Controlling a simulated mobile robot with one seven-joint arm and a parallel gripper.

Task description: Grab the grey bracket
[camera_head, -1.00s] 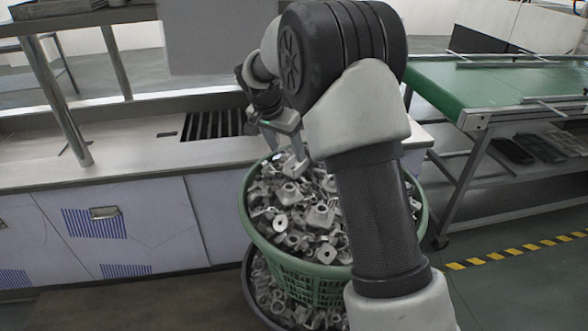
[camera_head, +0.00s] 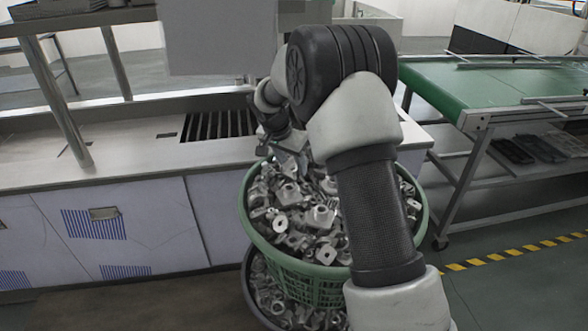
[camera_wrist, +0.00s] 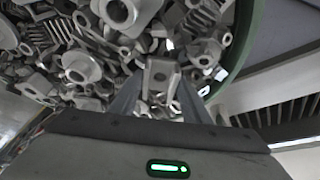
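Many grey metal parts fill the green basket (camera_head: 310,283), so several could be brackets. In the wrist view, a grey bracket-like part (camera_wrist: 161,74) with a hole lies between the fingertips of my gripper (camera_wrist: 160,84). The two fingers are apart, one on each side of this part. I cannot tell whether they touch it. In the head view my gripper (camera_head: 293,158) is low at the back edge of the basket, over the parts. Its fingertips are partly hidden by the arm and the heap.
A second container (camera_head: 262,300) with more parts is under the green basket. A counter (camera_head: 120,155) with a slotted grate (camera_head: 218,124) stands behind and left. A green-topped conveyor table (camera_head: 490,85) is at the right. The basket rim (camera_wrist: 240,45) is close to my right finger.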

